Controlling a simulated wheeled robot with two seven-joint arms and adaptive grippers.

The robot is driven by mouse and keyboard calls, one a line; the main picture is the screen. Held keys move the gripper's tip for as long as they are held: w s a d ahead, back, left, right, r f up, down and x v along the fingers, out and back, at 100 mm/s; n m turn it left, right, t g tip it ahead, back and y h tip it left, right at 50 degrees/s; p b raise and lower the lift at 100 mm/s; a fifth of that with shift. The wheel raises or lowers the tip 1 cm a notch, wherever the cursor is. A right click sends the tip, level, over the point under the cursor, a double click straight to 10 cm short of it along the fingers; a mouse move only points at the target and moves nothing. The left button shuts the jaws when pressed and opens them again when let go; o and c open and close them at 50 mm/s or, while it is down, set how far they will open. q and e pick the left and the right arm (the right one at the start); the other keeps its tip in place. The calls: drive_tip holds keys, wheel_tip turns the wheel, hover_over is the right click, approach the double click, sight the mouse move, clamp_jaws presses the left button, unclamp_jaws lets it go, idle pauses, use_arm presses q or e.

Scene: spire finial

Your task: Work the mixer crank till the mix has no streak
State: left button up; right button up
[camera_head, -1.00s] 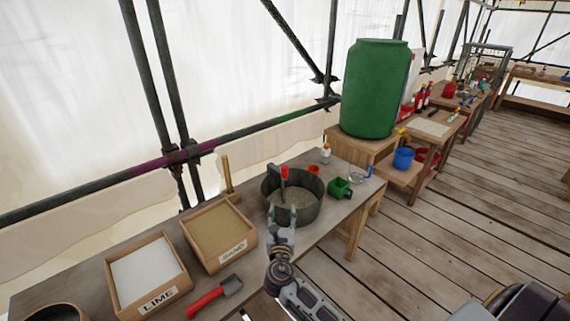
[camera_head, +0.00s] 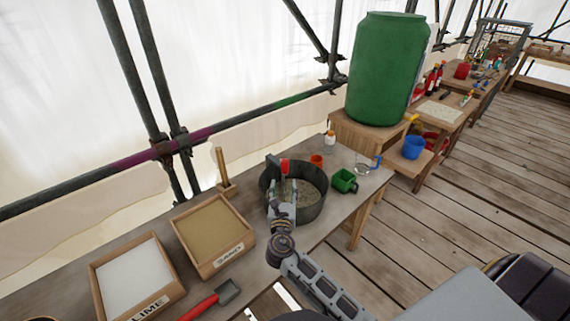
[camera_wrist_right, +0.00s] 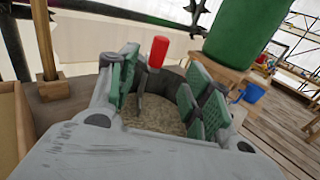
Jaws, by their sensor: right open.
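The mixer pan (camera_head: 310,207) is a dark round tub on the bench, with a grey-brown, speckled mix (camera_head: 308,192) inside. Its crank has a red upright handle (camera_head: 284,167). My right gripper (camera_head: 282,192) reaches over the pan's near left rim, close to the crank. In the right wrist view its two green-padded fingers (camera_wrist_right: 158,92) are apart with nothing between the pads; the red handle (camera_wrist_right: 158,51) stands beyond them, nearer the left finger. The mix (camera_wrist_right: 153,116) shows between the fingers. Whether streaks remain in it is too small to tell. My left gripper is out of view.
A green barrel (camera_head: 385,70) stands beyond.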

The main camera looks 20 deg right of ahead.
sight(285, 167)
drive_tip(key=shift+p+x, duration=0.6)
drive_tip(key=shift+x, duration=6.4)
drive_tip(key=shift+c, duration=0.2)
clamp_jaws()
